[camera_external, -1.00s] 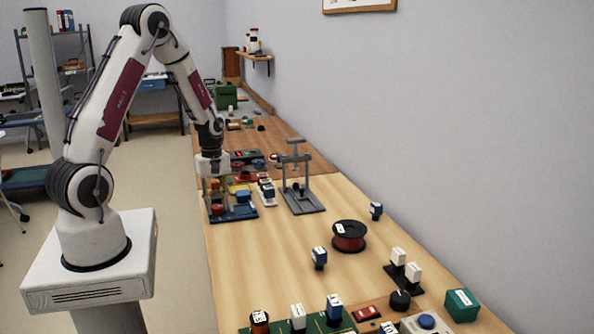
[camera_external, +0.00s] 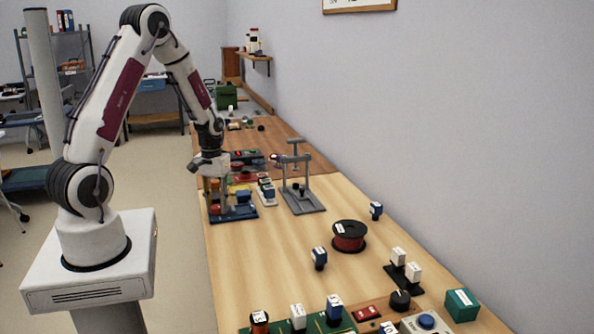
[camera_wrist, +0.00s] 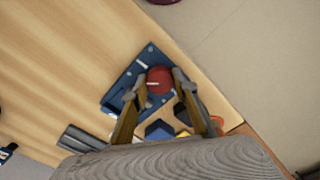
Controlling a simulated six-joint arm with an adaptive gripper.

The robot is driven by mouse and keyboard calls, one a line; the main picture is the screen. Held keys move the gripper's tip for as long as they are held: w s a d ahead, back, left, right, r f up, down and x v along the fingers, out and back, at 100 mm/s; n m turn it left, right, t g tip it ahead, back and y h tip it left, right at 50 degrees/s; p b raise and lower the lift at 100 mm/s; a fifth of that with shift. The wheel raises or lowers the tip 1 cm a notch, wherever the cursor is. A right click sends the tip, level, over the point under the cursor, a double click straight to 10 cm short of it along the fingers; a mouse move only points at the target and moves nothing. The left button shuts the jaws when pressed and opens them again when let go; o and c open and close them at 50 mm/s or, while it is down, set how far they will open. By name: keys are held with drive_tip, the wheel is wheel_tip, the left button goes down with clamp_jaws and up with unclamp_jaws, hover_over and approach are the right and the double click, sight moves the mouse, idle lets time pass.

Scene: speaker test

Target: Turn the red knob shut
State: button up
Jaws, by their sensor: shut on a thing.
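The red knob (camera_wrist: 159,76) is round with a white line on its top, and sits on a blue base plate (camera_wrist: 120,90) near the table edge. My gripper (camera_wrist: 156,87) has one finger on each side of the knob and is shut on it. The white line points left in the wrist view.
A blue part (camera_external: 244,196) and a yellow part (camera_external: 239,188) stand close to my fingers. A grey frame stand (camera_external: 304,200) is to the right, with a red spool (camera_external: 349,238) nearer the camera. Bare wood lies in front of the base plate (camera_external: 250,265).

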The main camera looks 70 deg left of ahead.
sight(216, 206)
drive_tip(key=shift+m, duration=0.9)
drive_tip(key=o, duration=0.8)
drive_tip(key=shift+r, duration=0.1)
wheel_tip(216, 206, up, 12)
idle(0.3)
idle(0.6)
